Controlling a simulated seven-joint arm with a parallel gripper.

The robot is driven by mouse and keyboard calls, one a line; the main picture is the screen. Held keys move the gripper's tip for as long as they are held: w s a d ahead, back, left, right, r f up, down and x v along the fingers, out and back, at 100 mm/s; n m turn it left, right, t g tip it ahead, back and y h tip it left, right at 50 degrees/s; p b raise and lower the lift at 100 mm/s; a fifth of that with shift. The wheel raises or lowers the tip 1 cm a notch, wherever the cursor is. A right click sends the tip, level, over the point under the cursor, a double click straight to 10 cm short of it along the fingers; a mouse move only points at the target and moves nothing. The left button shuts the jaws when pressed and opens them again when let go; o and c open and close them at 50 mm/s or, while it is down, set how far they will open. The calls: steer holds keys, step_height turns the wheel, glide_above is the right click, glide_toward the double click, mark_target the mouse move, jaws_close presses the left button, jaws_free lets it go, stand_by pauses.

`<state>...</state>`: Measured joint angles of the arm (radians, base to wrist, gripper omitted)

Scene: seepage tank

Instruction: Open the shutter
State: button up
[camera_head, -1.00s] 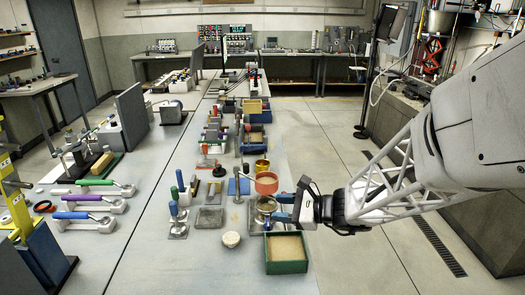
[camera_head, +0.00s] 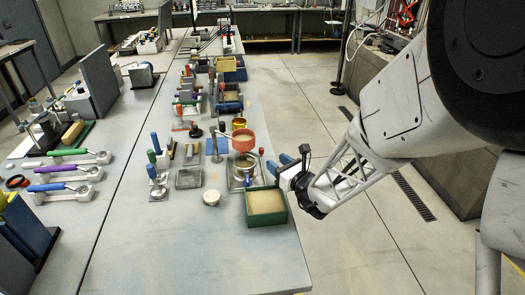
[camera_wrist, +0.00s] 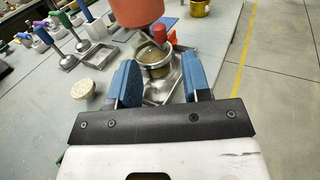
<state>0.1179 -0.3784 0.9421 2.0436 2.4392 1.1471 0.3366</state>
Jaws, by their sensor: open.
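An orange-red funnel-like vessel (camera_head: 243,141) stands above a metal pot (camera_head: 243,168) in a shallow metal tray (camera_head: 236,184). In the wrist view, the red vessel (camera_wrist: 137,10) shows at the top, cut off, and the pot (camera_wrist: 154,60) shows between and beyond my fingers. A small red knob (camera_wrist: 159,32) on a thin stem is above the pot; I cannot tell for sure whether it belongs to a shutter. My gripper (camera_head: 293,156) has blue fingers that are apart and empty, right of the pot. It also shows in the wrist view (camera_wrist: 158,75).
A green sand-filled box (camera_head: 249,220) stands just in front of the pot. Upright-handled tools (camera_head: 155,172) stand further left. The table's front is clear, and open floor lies to the right.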

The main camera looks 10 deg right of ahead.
mark_target(263, 150)
steer(key=shift+w+a, duration=0.1)
steer(key=shift+w, duration=0.05)
steer(key=shift+x, duration=3.75)
jaws_close()
steer(key=shift+w+d+n+g+y, duration=0.15)
steer(key=shift+w+n+g+y, duration=0.25)
steer(key=shift+n+g+y, duration=0.55)
steer(key=shift+w+d+n+g+y, duration=0.15)
steer(key=shift+w+n+g+y, duration=0.25)
steer(key=shift+n+g+y, duration=0.55)
steer(key=shift+w+d+n+g+y, duration=0.15)
steer(key=shift+w+n+g+y, duration=0.2)
steer(key=shift+n+g+y, duration=0.6)
steer(key=shift+m, duration=0.25)
